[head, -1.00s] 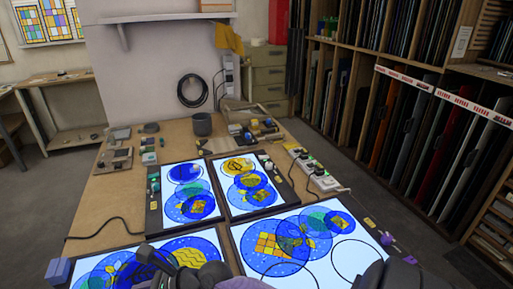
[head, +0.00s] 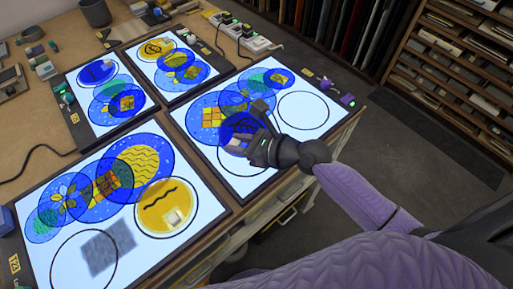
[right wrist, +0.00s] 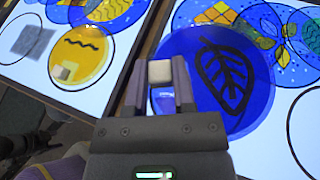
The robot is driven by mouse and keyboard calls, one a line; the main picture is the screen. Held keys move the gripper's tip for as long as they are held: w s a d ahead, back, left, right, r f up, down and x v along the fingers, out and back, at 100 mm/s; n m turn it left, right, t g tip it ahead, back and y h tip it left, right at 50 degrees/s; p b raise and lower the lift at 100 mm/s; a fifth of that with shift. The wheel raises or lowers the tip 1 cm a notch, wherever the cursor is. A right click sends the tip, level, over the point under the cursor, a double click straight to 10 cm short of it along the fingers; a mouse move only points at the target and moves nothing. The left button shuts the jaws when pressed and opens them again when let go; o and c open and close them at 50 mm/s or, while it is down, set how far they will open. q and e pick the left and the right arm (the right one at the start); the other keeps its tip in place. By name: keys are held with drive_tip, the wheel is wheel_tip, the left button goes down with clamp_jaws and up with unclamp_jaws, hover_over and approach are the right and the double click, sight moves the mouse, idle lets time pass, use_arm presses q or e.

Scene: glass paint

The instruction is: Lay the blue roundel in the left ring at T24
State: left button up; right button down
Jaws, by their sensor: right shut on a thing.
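The blue roundel (head: 236,127) has a black leaf drawing and a pale block as its handle. In the right wrist view, the roundel (right wrist: 232,92) spreads below and to the right of the fingers. My right gripper (right wrist: 160,85) is shut on the pale block. It also shows in the head view (head: 255,143), over the right lit panel. The left ring (head: 246,176) on that panel shows as a black arc below the gripper; the roundel and gripper hide the rest. I cannot tell whether the roundel touches the panel. My left gripper is not in view.
The right ring (head: 303,113) is empty. Overlapping painted discs lie behind the roundel. On the near left panel, a yellow roundel (head: 160,207) with a pale block lies beside an empty ring (head: 60,265) and a grey patch. White sockets (head: 235,28) stand behind the panels.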

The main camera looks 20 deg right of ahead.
sight(241, 166)
wheel_tip(241, 166, down, 7)
drive_tip(key=b, duration=0.3)
drive_tip(key=shift+f+b, duration=0.1)
drive_tip(key=shift+b, duration=0.3)
drive_tip(key=shift+r, duration=0.2)
drive_tip(key=shift+f, duration=0.15)
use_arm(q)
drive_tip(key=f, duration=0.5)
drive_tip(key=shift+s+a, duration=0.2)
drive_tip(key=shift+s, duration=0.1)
use_arm(e)
drive_tip(key=shift+c, duration=2.2)
unclamp_jaws()
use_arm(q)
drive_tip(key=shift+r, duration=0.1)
use_arm(e)
drive_tip(key=shift+r, duration=0.25)
use_arm(q)
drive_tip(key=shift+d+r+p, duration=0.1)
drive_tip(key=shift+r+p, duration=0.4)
drive_tip(key=shift+p, duration=0.15)
use_arm(e)
drive_tip(key=v, duration=1.1)
drive_tip(key=shift+s+d, duration=0.25)
drive_tip(key=shift+s, duration=0.05)
